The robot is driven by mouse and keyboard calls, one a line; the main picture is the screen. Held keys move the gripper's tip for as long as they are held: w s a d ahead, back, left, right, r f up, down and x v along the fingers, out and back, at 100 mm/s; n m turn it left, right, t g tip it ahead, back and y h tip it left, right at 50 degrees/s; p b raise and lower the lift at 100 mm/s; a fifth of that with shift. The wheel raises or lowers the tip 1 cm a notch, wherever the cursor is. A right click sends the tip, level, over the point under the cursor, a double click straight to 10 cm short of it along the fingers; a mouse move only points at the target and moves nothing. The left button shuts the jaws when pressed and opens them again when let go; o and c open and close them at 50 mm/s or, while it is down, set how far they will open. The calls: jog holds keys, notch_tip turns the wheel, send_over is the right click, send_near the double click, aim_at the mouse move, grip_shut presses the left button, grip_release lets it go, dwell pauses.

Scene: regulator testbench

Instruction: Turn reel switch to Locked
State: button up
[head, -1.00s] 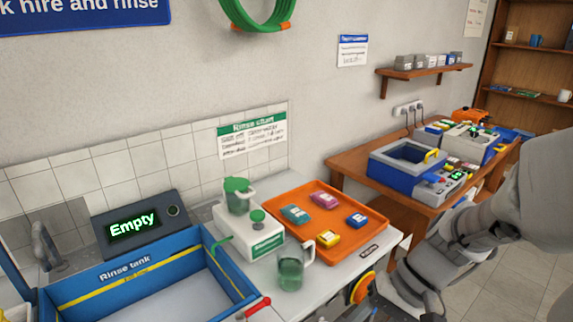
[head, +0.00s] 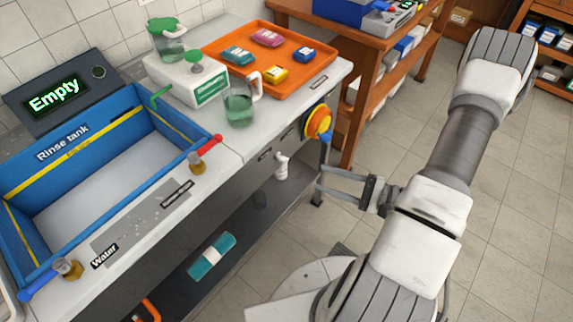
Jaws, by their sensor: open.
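A round orange and yellow reel (head: 318,121) is mounted on the front edge of the counter, right of the middle of the head view. A small blue lever (head: 326,138) sticks out at its lower right side; I cannot read any switch position on it. My gripper (head: 321,178) is open and empty, just below the reel and lever. Its fingers point left toward the counter front and appear apart from the reel.
The blue rinse tank (head: 190,160) reads "Empty", with a red-handled valve (head: 205,150) and a blue-handled valve (head: 55,276). A glass jug (head: 239,108) stands near the counter edge. An orange tray (head: 230,50) holds colored packs. A wooden bench (head: 363,50) stands behind; floor right is clear.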

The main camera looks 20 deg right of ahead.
aim_at(285, 161)
jog(key=s+d+f+m+t+h+b, duration=0.1)
jog(key=d+f+m+t+h, duration=0.25)
jog(key=f, duration=0.35)
jog(key=x, duration=1.1)
jog(key=b+x, duration=0.1)
jog(key=x, duration=0.5)
jog(key=shift+a+r, duration=0.4)
grip_shut()
